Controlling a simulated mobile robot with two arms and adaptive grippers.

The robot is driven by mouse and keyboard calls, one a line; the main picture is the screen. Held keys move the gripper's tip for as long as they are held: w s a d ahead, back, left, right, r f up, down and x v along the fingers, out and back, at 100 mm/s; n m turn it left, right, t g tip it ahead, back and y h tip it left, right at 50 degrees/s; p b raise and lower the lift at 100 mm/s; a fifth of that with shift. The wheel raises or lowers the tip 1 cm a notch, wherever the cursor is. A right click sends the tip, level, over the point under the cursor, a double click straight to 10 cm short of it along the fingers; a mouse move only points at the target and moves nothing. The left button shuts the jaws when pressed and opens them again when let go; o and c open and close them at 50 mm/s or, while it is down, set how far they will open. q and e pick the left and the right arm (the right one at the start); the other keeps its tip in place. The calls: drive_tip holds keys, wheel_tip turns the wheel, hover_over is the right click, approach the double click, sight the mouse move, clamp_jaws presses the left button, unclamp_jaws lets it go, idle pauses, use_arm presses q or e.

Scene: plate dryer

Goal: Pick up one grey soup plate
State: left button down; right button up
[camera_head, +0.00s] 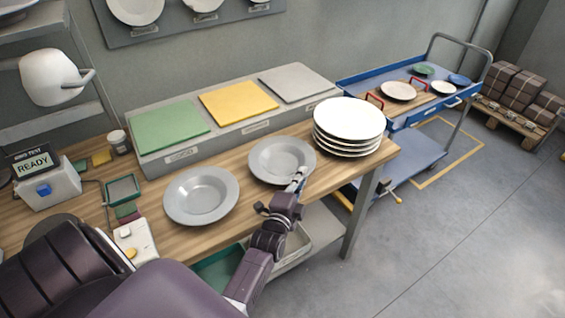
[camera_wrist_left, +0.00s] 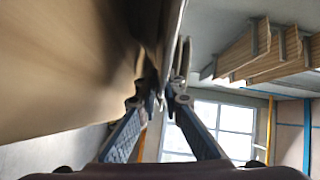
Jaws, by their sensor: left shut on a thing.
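Two grey soup plates are on the wooden table, one at the left (camera_head: 201,196) and one further right (camera_head: 280,158). My left gripper (camera_head: 297,181) is at the front right rim of the right plate and is shut on that rim. In the left wrist view the two fingers (camera_wrist_left: 163,100) close on a thin edge, with the plate (camera_wrist_left: 172,50) seen edge-on. In the head view this plate looks about level, at or close to the table top; I cannot tell if it is lifted. My right gripper is not in view.
A stack of white plates (camera_head: 349,119) stands close to the right of the held plate. Behind is a grey ledge with green (camera_head: 170,126), yellow (camera_head: 238,100) and grey (camera_head: 297,83) pads. A blue trolley (camera_head: 425,113) with dishes stands at the right.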

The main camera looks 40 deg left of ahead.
use_arm(q)
drive_tip(key=shift+w+r, duration=0.1)
drive_tip(key=shift+r, duration=0.1)
drive_tip(key=shift+a, duration=0.1)
